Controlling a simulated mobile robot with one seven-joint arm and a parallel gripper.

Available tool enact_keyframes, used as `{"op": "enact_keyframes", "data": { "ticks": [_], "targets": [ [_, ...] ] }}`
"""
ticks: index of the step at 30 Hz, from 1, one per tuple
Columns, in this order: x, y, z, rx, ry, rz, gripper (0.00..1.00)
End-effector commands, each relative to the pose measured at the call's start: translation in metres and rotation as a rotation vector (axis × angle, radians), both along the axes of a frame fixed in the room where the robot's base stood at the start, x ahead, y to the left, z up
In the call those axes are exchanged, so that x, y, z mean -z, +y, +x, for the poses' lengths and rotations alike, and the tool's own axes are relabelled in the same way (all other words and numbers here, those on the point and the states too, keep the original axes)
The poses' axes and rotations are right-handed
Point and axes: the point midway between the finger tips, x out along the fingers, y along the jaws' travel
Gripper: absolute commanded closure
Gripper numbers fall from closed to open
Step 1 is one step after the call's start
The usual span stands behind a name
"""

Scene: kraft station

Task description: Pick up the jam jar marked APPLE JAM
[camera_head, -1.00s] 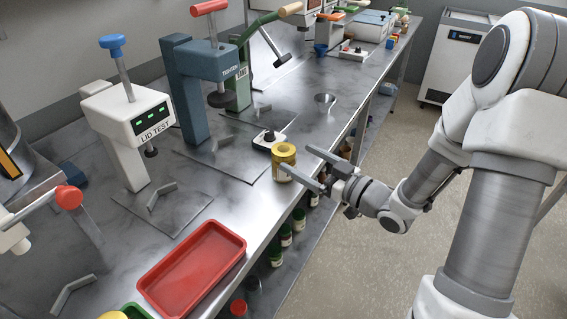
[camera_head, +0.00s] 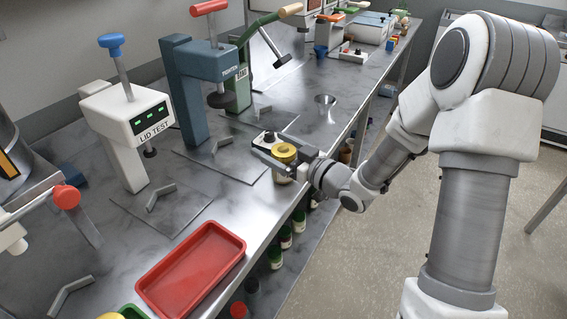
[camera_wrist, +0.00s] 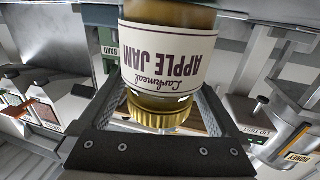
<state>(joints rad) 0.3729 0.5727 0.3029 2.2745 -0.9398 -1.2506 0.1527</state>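The jar marked APPLE JAM (camera_wrist: 168,52) is amber with a gold lid and a cream label. It appears upside down in the wrist view. In the head view its yellow lid (camera_head: 284,152) shows at the bench's right edge, and the jar stands upright there. My gripper (camera_head: 282,157) is open, with one finger on each side of the jar. In the wrist view my gripper (camera_wrist: 160,95) has its fingers flanking the jar, with gaps beside the lid. Whether a finger touches the glass cannot be told. The lower jar is partly hidden by a finger in the head view.
The blue-grey TIGHTEN press (camera_head: 205,95) and white LID TEST press (camera_head: 130,125) stand left. A red tray (camera_head: 192,268) lies in front. Several jars (camera_head: 285,238) stand below the bench edge.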

Motion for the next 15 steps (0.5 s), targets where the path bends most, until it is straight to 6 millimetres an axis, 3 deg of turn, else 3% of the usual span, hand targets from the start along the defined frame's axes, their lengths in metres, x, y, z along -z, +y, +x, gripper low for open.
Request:
{"op": "enact_keyframes", "data": {
  "ticks": [2, 15],
  "targets": [
    [0.0000, -0.0003, -0.0001, 0.000, 0.000, 0.000, 0.18],
    [0.0001, -0.0006, -0.0003, 0.000, 0.000, 0.000, 0.97]
  ]
}}
